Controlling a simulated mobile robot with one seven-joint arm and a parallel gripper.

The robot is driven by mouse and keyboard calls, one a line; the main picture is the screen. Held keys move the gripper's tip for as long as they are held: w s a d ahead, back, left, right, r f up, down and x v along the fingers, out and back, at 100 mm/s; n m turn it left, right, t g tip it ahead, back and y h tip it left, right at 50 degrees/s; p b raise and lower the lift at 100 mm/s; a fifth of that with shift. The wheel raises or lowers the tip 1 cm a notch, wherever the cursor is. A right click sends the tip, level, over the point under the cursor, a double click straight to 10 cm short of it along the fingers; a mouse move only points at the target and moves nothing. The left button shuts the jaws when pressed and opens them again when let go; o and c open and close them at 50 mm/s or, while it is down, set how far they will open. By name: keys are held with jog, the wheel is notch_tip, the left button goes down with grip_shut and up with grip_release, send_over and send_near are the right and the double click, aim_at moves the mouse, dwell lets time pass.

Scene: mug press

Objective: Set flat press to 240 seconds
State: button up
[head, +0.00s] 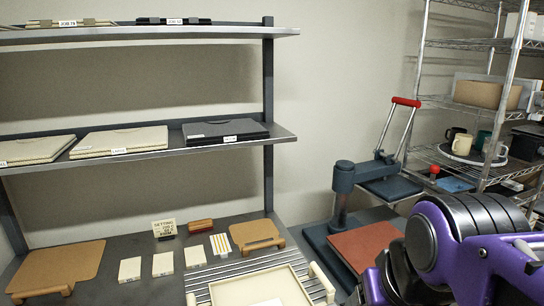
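The flat press (346,180) stands at the right of the workbench, with a blue-grey body and a raised lever with a red handle (406,102). Its dark upper plate (392,188) is swung aside to the right, apart from the red-brown lower pad (367,245). I cannot make out a time display or setting buttons on it. A small card (164,229) on the bench carries text starting "SETTING"; the rest is too small to read. My purple arm fills the lower right corner and covers what lies behind it. My gripper is not in view.
The bench holds a slatted rack with a cream tray (262,288), tan boards (60,268) and several small white blocks (163,264). Shelves above hold flat labelled folders (120,142). A wire rack (462,150) at right holds mugs (461,144) on a round tray.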

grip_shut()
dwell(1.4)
